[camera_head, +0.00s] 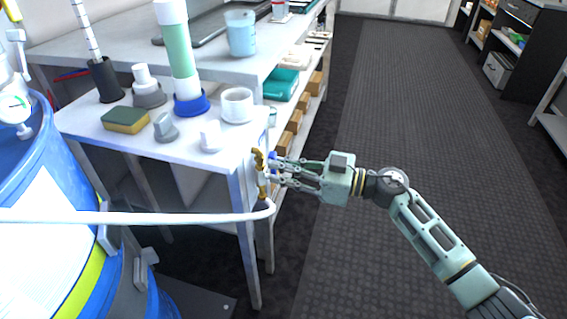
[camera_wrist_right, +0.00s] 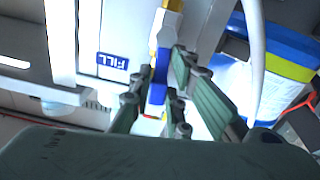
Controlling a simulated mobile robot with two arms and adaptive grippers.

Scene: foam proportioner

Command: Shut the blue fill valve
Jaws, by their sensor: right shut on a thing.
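The blue fill valve handle (camera_wrist_right: 158,88) shows in the right wrist view between the two fingers of my right gripper (camera_wrist_right: 154,104). A blue label reading FILL (camera_wrist_right: 112,61) is on the panel beside it. In the head view, a bit of the blue handle (camera_head: 273,157) shows at the brass valve fitting (camera_head: 259,169) on the table's right side. My right gripper (camera_head: 276,172) reaches it from the right and is shut on the handle. The fingers hide part of the handle. My left gripper is not in view.
A white hose (camera_head: 150,216) runs from the valve fitting to the left, past a blue drum (camera_head: 40,170). The white table (camera_head: 185,152) holds a sponge (camera_head: 125,119), a green-filled cylinder (camera_head: 180,60) and several cups. The floor to the right is clear.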

